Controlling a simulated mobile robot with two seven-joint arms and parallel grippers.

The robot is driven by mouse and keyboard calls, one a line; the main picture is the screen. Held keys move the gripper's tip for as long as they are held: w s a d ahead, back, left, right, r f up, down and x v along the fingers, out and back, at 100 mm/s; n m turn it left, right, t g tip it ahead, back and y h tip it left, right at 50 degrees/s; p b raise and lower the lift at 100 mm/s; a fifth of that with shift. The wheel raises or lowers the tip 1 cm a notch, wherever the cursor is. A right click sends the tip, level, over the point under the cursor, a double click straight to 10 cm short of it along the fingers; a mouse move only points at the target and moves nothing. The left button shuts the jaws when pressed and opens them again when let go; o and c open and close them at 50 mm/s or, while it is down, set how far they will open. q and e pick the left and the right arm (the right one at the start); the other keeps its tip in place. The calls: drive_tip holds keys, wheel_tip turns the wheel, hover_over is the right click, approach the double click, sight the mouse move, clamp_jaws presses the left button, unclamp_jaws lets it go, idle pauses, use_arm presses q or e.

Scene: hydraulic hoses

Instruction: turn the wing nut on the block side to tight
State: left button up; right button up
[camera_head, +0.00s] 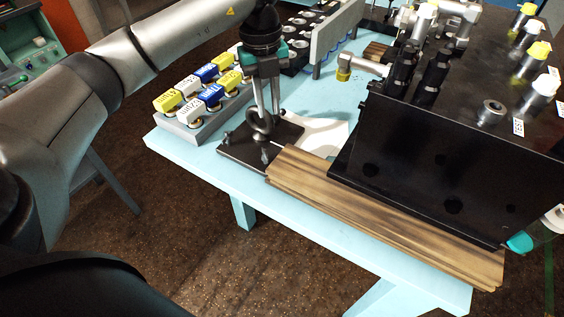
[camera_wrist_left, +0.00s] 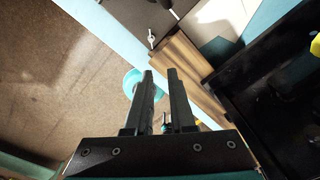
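My left gripper (camera_head: 267,112) points down over a black base plate (camera_head: 235,148) at the table's near edge. A dark metal ring on a stem (camera_head: 265,154) rises from this plate, right by the fingertips in the head view; I cannot tell whether they touch. In the left wrist view a small metal piece, seemingly the wing nut (camera_wrist_left: 151,39), sits on the plate's corner beyond the fingertips. The left fingers (camera_wrist_left: 160,72) stand a little apart with nothing visibly between them. The black block (camera_head: 440,165) stands to the right. My right gripper is not in view.
A wooden board (camera_head: 385,220) lies along the near edge below the block. Fittings crowd the block's top. A teal-ended thing (camera_head: 520,242) is at the right edge.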

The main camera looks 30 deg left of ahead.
sight(265, 155)
use_arm(q)
drive_tip(key=shift+y, duration=0.3)
drive_tip(key=f, duration=0.5)
drive_tip(key=a+f, duration=0.1)
drive_tip(key=f, duration=0.9)
drive_tip(key=shift+a, duration=0.3)
drive_tip(key=shift+r, duration=0.1)
clamp_jaws()
